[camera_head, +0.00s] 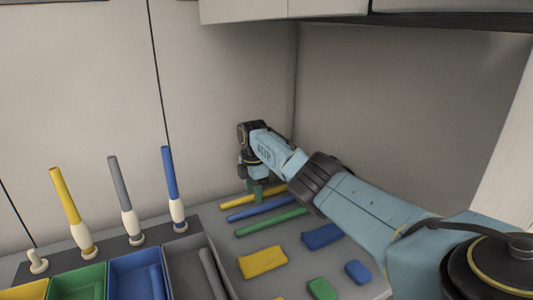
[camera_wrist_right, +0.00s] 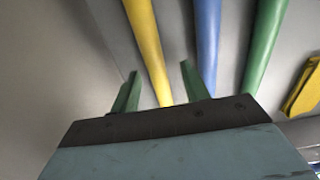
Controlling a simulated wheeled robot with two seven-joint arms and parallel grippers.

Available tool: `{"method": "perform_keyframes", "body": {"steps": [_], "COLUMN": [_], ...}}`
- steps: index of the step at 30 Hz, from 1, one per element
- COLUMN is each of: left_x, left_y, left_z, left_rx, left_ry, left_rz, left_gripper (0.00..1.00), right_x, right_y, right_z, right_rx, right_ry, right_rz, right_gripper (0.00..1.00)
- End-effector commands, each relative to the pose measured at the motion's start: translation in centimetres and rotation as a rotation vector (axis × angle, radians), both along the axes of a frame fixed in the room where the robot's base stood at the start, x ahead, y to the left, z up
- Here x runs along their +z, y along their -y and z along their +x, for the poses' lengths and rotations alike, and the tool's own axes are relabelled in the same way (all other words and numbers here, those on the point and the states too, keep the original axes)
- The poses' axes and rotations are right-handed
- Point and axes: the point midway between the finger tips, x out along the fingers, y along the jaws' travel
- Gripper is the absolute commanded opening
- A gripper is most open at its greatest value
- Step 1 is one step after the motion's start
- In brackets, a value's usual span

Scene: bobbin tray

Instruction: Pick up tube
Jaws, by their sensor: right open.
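Three loose tubes lie side by side on the grey table: a yellow tube (camera_head: 236,202), a blue tube (camera_head: 262,208) and a green tube (camera_head: 270,222). My right gripper (camera_head: 256,194) is at the yellow tube, with its green fingers pointing down. In the right wrist view my right gripper (camera_wrist_right: 160,70) is open, and the yellow tube (camera_wrist_right: 146,40) passes between its fingers. The blue tube (camera_wrist_right: 207,45) lies just beyond one finger, with the green tube (camera_wrist_right: 263,45) farther right. I cannot tell whether the fingers touch the yellow tube. My left gripper is out of view.
Yellow (camera_head: 67,200), grey (camera_head: 122,190) and blue (camera_head: 170,180) tubes stand on a rack at left, beside an empty peg (camera_head: 38,262). Bins stand before it, including a grey bin (camera_head: 185,245). Several blocks, including a yellow block (camera_head: 262,262), lie at front right. Walls close the back.

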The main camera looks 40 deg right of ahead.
Motion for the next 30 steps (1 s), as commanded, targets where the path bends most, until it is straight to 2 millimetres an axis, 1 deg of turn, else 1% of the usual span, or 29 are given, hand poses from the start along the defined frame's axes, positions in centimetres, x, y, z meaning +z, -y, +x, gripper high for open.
{"method": "perform_keyframes", "body": {"steps": [1, 8, 11, 19, 26, 30], "left_x": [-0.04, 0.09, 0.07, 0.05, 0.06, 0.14], "left_y": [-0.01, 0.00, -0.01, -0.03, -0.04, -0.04], "left_z": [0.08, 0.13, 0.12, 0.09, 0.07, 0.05], "left_rx": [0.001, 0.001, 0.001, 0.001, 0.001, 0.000], "left_ry": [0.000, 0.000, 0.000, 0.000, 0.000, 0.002], "left_rz": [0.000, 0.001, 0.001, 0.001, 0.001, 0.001], "left_gripper": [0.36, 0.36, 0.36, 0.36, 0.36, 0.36], "right_x": [-0.30, -0.31, -0.30, -0.29, -0.26, 0.13], "right_y": [-0.02, -0.02, -0.01, -0.01, 0.00, 0.01], "right_z": [0.00, 0.01, 0.00, 0.00, 0.01, 0.02], "right_rx": [0.001, 0.001, 0.001, 0.000, 0.000, 0.000], "right_ry": [0.000, 0.000, 0.000, 0.000, 0.001, 0.001], "right_rz": [0.000, 0.000, 0.000, 0.000, 0.000, 0.000], "right_gripper": [0.45, 0.45, 0.35, 0.00, 0.00, 0.00]}}
